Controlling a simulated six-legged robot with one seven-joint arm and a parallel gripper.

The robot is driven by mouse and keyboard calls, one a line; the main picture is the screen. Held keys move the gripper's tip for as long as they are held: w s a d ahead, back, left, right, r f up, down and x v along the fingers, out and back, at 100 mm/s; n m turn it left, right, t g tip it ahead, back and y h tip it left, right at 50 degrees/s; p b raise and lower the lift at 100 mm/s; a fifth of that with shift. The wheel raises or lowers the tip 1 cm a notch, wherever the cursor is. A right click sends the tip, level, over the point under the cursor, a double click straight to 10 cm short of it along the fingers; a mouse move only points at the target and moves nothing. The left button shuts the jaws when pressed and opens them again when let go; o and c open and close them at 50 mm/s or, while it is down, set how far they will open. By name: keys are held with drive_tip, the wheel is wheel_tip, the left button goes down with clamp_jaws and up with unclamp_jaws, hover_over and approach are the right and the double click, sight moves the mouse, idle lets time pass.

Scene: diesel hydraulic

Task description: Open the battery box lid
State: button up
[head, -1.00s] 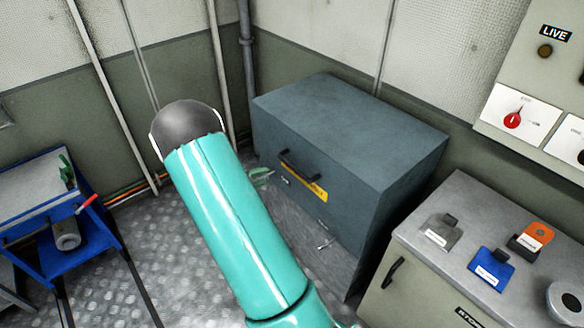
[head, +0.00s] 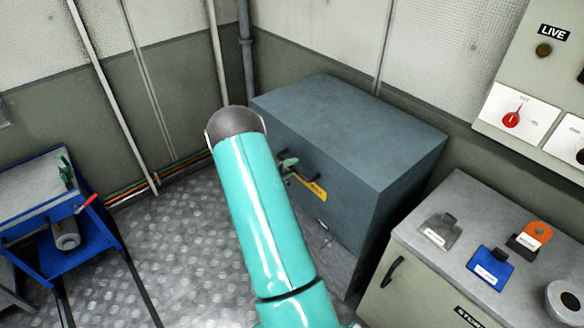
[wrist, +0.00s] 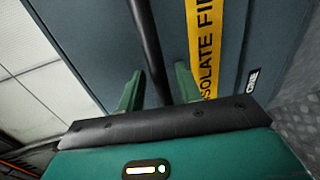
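The battery box (head: 345,135) is a large blue-grey chest against the back wall, and its lid (head: 350,110) is closed. A black bar handle (head: 311,174) is on its front, above a yellow label (head: 313,190). In the wrist view, the handle (wrist: 149,50) runs between the two green fingers of my gripper (wrist: 160,68). The fingers are open, with a gap on each side of the bar. In the head view, my gripper (head: 288,168) is at the handle's left part, mostly hidden by my teal arm. The wrist view also shows the yellow label (wrist: 204,45).
A grey cabinet (head: 455,195) with tags and padlocks on top stands to the right, close to the box. A blue cart (head: 75,245) stands at the left. The patterned floor (head: 185,245) between is clear.

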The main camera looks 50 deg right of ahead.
drive_tip(key=shift+s+d+f, duration=0.1)
drive_tip(key=shift+d, duration=0.35)
clamp_jaws()
